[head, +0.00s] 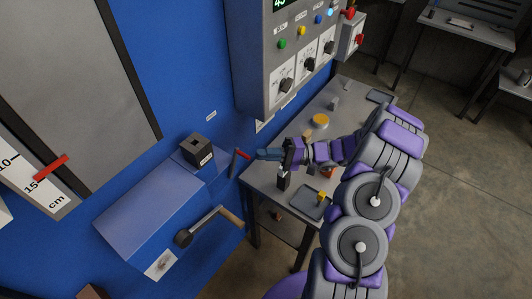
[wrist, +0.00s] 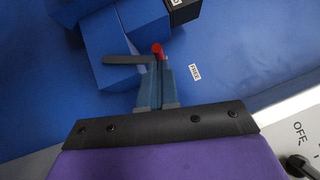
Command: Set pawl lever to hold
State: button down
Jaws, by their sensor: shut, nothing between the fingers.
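The pawl lever (head: 233,164) is at the right end of the blue housing in the head view, with a red tip. In the wrist view its grey bar (wrist: 125,60) runs left from the red knob (wrist: 157,48). My gripper (head: 258,154) is shut and empty, its blue fingertips just right of the lever's red end. In the wrist view the closed fingertips (wrist: 156,68) lie right below the red knob; I cannot tell if they touch it. A small label reading FREE (wrist: 195,72) is on the blue surface right of the knob.
A crank handle (head: 212,225) projects from the blue housing (head: 150,215). A black block (head: 197,149) sits on top. The grey control box (head: 275,65) hangs above the workbench (head: 262,176), which holds a yellow disc (head: 320,121) and trays.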

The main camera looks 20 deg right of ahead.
jog(key=shift+x, duration=1)
jog(key=s+a+r+n+h+b, duration=0.2)
jog(key=s+a+n+h+b, duration=0.2)
jog(key=s+a+b, duration=0.1)
jog(key=shift+s+a+r+g+b, duration=0.3)
jog(key=shift+a+b, duration=0.25)
jog(key=shift+b, duration=0.25)
jog(key=shift+r, duration=0.1)
dwell(0.6)
